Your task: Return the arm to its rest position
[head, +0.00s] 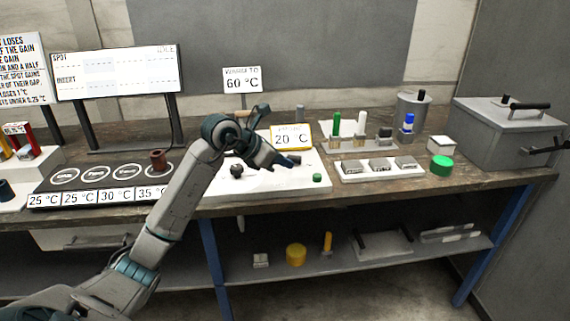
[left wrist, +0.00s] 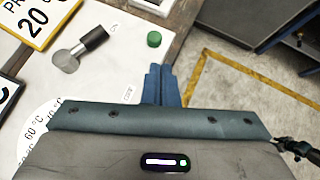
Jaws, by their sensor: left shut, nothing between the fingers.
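My left arm reaches in from the lower left of the head view, over the workbench. Its gripper (head: 284,162) is above the white board (head: 260,190), near the 20 °C sign (head: 291,138). In the left wrist view the blue fingers (left wrist: 160,72) are together, with nothing between them. A green button (left wrist: 154,39) lies just beyond the fingertips, apart from them; it also shows in the head view (head: 317,177). A grey metal piece with a black handle (left wrist: 80,48) lies left of the fingers, not touched. My right gripper is not visible.
A rack with tubes (head: 360,135) and a white tray of grey blocks (head: 378,176) stand right of the gripper. A grey lidded box (head: 510,135) is at the far right. A plate with temperature labels and a brown weight (head: 158,160) is left. Open floor lies beyond the bench edge.

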